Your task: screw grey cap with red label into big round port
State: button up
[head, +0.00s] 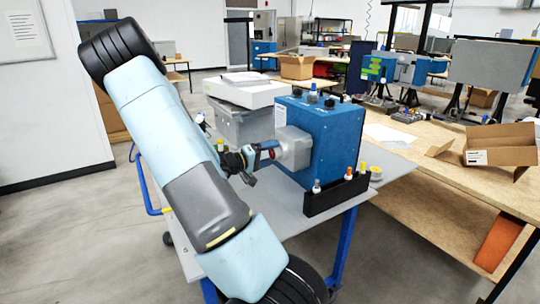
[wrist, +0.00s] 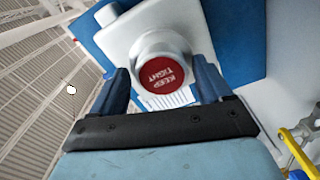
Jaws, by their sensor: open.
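A grey cap with a round red label reading "KEEP TIGHT" (wrist: 163,74) shows in the wrist view, upside down in the picture. It sits against the pale grey housing (wrist: 123,38) on the blue analyser box (wrist: 233,32). The big round port is not visible; the cap may cover it. How far the cap is in cannot be told. My gripper (wrist: 162,80) is open, its fingers on either side of the cap, with gaps visible. In the head view my gripper (head: 262,156) points at the grey housing (head: 294,147) on the left of the blue box (head: 338,137).
A black rack (head: 336,196) with several small caps stands at the front edge of the grey table (head: 285,211). A grey bin (head: 240,126) with a white box (head: 247,92) on it is behind my gripper. An open cardboard box (head: 500,143) lies on the wooden bench.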

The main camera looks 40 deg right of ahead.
jog(key=n, duration=0.9)
jog(key=shift+w+r, duration=0.1)
jog(key=shift+c, duration=0.3)
